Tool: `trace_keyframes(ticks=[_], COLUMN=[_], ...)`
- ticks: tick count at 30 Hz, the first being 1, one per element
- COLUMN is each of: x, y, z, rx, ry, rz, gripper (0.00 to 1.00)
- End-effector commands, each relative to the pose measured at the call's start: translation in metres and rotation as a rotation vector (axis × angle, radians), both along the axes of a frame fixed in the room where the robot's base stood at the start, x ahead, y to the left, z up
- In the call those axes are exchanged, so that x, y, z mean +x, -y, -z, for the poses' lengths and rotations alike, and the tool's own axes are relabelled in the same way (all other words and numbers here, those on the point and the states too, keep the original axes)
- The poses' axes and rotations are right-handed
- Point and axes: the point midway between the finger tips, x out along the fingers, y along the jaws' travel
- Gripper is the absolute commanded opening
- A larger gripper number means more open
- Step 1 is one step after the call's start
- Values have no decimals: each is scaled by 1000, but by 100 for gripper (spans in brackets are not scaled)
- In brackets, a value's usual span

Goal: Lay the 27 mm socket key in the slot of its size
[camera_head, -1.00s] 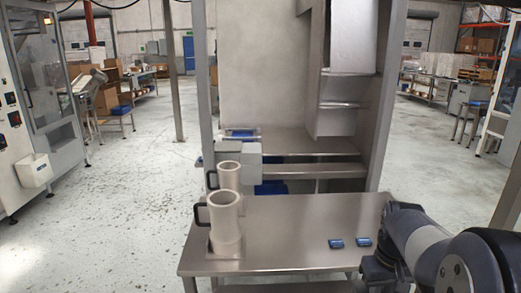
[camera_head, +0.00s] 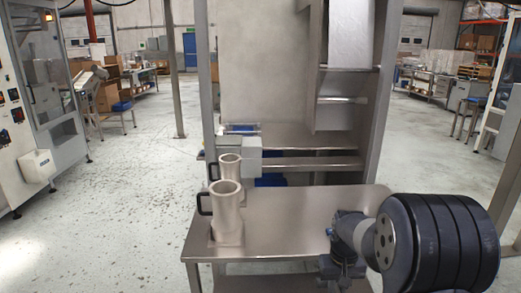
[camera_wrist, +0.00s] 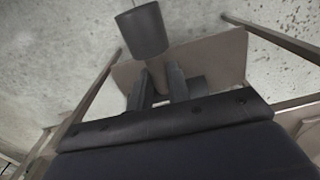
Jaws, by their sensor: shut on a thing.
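In the wrist view my gripper (camera_wrist: 157,88) is shut on a tool with a wide dark grey cylindrical head (camera_wrist: 142,32) and a paler shaft between the fingers. It looks like the socket key; no size marking can be read. The head points away from the fingers, toward the top of the picture. In the head view my arm reaches over the right front of the steel table (camera_head: 285,210), and the key cannot be made out there. No slot can be made out in either view.
Two beige jugs with black handles, a front one (camera_head: 227,215) and a rear one (camera_head: 229,166), stand at the table's left. A steel frame with a chute (camera_head: 345,60) rises behind. The table's middle is clear. The floor to the left is open.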

Motion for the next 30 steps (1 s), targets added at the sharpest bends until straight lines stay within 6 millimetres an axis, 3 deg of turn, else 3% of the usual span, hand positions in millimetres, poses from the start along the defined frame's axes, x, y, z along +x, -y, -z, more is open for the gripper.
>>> trace_keyframes(ticks=[3, 9, 18, 22, 30], x=[15, 26, -6, -15, -15], y=[-25, -47, -50, -50, -50], z=[27, 51, 99, 108, 109], rx=[1, 0, 0, 0, 0], ry=[-5, -1, -5, -1, 1], rz=[0, 10, 14, 13, 13], gripper=[0, 0, 0, 0, 0])
